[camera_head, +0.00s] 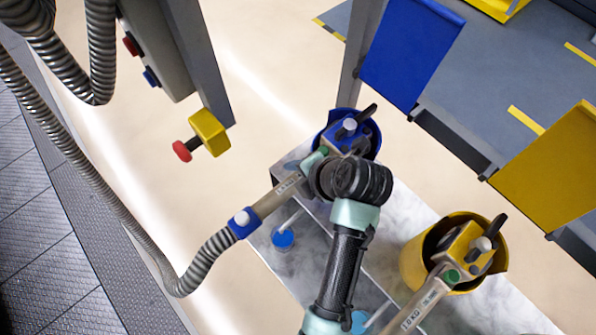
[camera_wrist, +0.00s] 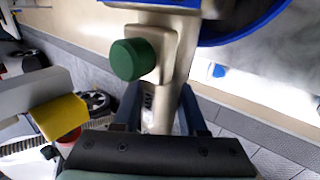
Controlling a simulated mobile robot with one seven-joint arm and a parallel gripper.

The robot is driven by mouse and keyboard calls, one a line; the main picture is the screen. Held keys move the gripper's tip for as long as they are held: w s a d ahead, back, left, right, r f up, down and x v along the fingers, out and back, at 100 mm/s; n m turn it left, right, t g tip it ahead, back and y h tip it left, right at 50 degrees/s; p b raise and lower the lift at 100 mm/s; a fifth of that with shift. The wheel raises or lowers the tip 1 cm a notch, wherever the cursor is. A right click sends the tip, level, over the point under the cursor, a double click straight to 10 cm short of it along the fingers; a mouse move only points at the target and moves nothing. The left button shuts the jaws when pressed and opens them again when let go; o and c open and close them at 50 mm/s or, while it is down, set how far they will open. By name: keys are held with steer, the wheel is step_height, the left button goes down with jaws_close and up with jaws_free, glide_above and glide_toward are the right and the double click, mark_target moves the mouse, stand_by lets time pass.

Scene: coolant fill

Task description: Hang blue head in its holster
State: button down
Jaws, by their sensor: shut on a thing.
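The blue head (camera_head: 345,131) is a grey metal fill head with blue trim, a black lever and a ribbed hose. Its front end is over or in the round blue holster (camera_head: 376,147) on the grey stand; I cannot tell whether it is seated. My gripper (camera_head: 311,178) is shut on the head's grey handle, just behind the holster. In the wrist view my dark fingers (camera_wrist: 160,108) stand on either side of the handle, below its green knob (camera_wrist: 132,59). The holster's blue rim (camera_wrist: 262,22) curves across the top right. My wrist partly hides the holster.
A yellow head (camera_head: 470,246) sits in a yellow holster (camera_head: 413,268) to the right. The blue head's hose (camera_head: 130,215) loops down the left. A red and yellow stop button (camera_head: 205,135) is on a post. Blue (camera_head: 408,50) and yellow (camera_head: 552,165) panels stand behind.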

steer(key=shift+f, duration=0.15)
steer(key=shift+c, duration=1.9)
jaws_free()
steer(key=shift+s+d+r, duration=0.15)
steer(key=shift+s+r, duration=0.05)
steer(key=shift+s, duration=0.05)
steer(key=b+v, duration=0.1)
steer(key=v, duration=1.1)
steer(key=shift+r, duration=0.2)
